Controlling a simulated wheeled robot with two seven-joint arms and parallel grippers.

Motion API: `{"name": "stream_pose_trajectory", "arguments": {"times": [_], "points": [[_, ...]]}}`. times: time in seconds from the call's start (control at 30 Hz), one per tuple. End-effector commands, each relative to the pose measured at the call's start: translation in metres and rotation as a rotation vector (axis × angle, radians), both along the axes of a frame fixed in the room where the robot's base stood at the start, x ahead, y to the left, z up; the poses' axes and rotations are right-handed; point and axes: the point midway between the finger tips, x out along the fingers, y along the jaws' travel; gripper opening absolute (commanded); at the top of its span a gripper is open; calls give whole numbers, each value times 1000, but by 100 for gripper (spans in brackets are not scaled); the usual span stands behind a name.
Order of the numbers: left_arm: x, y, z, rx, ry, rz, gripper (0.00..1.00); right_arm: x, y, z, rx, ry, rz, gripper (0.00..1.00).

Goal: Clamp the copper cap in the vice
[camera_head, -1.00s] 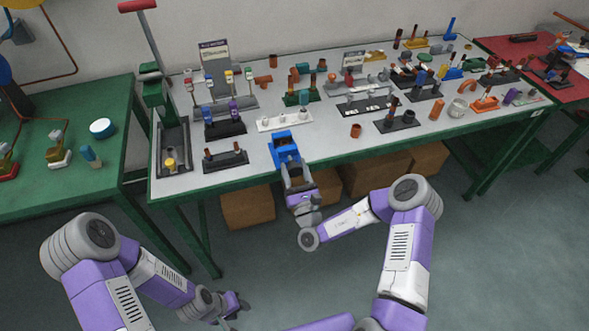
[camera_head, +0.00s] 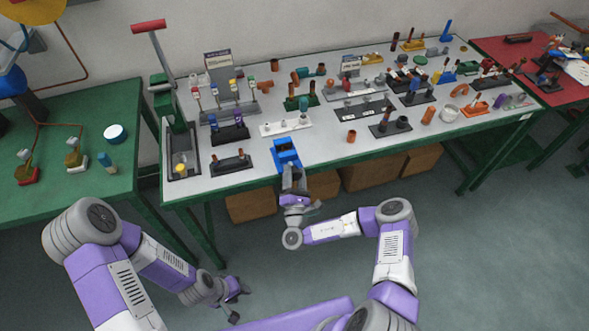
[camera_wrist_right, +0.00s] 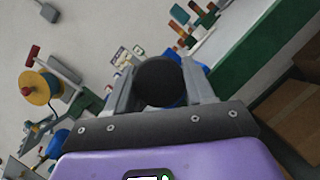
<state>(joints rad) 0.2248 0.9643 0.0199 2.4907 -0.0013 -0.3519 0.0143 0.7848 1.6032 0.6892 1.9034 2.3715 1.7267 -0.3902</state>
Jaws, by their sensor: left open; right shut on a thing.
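The blue vice (camera_head: 287,152) stands at the front edge of the grey-topped table. My right gripper (camera_head: 291,180) is at its near side. In the right wrist view the right gripper (camera_wrist_right: 162,85) is shut on a dark round part (camera_wrist_right: 160,82), with blue showing just behind it. I cannot tell whether this part is the vice's handle. A short copper-coloured piece (camera_head: 351,136) stands on the table right of the vice; I cannot tell whether it is the copper cap. The inside of the vice jaws is not clear. My left gripper (camera_head: 236,294) is open and empty, low in front of the table.
A black rack (camera_head: 231,162) stands left of the vice and a white rack (camera_head: 286,124) behind it. A tall lever press (camera_head: 172,105) stands at the table's left end. Cardboard boxes (camera_head: 251,205) sit under the table. Floor in front is free.

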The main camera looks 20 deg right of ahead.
Motion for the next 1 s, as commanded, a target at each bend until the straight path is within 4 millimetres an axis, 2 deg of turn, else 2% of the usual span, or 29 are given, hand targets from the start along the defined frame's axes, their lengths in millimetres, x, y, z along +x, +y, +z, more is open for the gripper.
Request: {"name": "stream_pose_trajectory", "arguments": {"times": [0.03,0.3,0.8,0.83,0.97,1.0], "points": [[0,0,6,0,0,0,43,-1,1,1,27,6,2,23],[0,0,15,0,0,0,43,-1,2,0,116,6,3,23],[0,0,16,0,0,0,43,0,2,-1,134,7,4,23],[0,0,16,0,0,0,43,0,2,-1,134,7,4,55],[0,0,16,0,0,0,43,0,1,-1,134,6,4,74],[0,0,16,0,0,0,43,0,1,-1,134,6,4,75]]}}
